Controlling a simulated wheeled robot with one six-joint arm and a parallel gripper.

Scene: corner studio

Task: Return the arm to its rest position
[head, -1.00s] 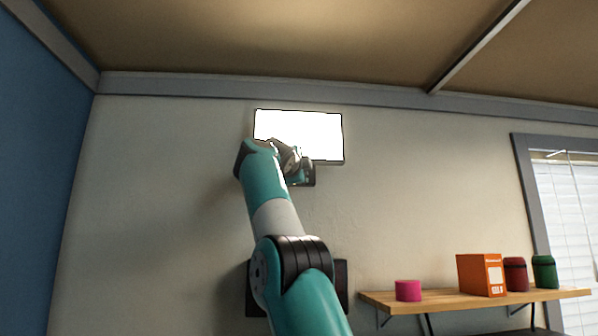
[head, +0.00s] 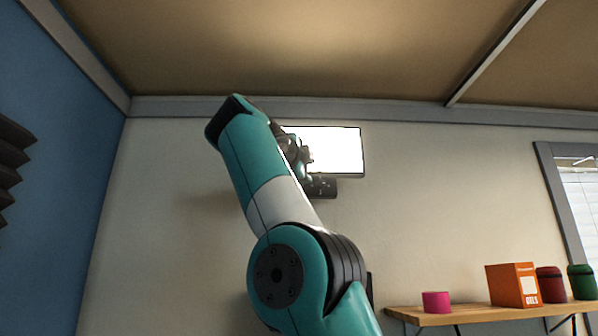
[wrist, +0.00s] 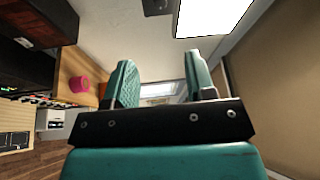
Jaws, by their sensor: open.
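My arm, teal with a white band, rises in the middle of the head view in front of the wall. My gripper is mostly hidden behind the arm's upper link in the head view. In the wrist view my gripper (wrist: 160,85) shows two teal fingers set wide apart with nothing between them. A bright white wall panel (head: 338,152) is behind the gripper in the head view, partly covered by it. The panel also shows at the top of the wrist view (wrist: 212,15).
A wooden shelf (head: 440,317) at lower right holds a pink roll (head: 436,302), an orange box (head: 513,285), a red container (head: 551,285) and a green container (head: 581,282). A blue wall (head: 60,190) is at left. The ceiling (head: 300,55) is above the arm.

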